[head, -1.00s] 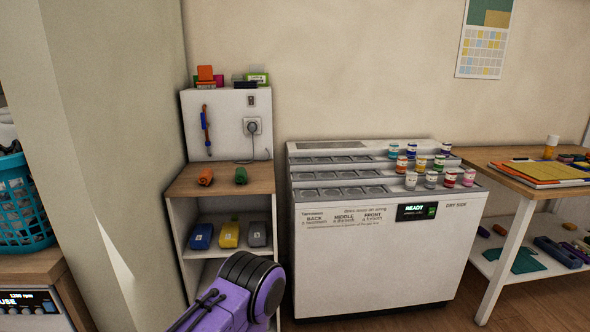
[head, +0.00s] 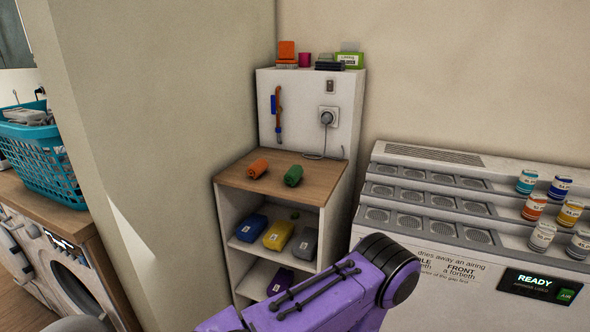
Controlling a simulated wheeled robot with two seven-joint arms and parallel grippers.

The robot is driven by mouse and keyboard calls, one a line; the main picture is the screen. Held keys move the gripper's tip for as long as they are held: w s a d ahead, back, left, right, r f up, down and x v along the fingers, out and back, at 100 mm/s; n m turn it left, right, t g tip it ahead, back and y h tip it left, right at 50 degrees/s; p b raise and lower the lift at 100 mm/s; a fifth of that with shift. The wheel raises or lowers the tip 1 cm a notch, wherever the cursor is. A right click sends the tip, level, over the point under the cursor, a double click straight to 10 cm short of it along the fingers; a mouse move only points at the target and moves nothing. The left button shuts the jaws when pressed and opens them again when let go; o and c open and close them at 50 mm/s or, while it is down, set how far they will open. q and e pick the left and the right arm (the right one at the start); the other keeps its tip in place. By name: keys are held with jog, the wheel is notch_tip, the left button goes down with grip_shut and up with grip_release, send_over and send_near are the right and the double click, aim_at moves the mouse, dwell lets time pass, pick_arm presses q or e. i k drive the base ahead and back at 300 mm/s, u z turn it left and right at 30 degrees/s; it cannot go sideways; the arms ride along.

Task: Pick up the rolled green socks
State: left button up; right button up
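The rolled green socks (head: 293,176) lie on the wooden top (head: 240,177) of the small white shelf unit, to the right of a rolled orange item (head: 258,168). In the head view a purple arm of mine comes in from the bottom, in front of the unit's lower right side. Its black round joint shows, but no fingertips. Neither gripper is in the picture. Nothing touches the green socks.
Blue (head: 251,228), yellow (head: 278,235) and grey (head: 305,243) bundles lie on the shelf below. A drying unit (head: 440,262) with several jars stands at right. A wall juts out at left, beside a teal basket (head: 50,178) on a washer.

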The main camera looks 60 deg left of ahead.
aim_at(293, 176)
jog(key=u, duration=0.65)
jog(key=i, duration=0.75)
jog(key=u, duration=0.85)
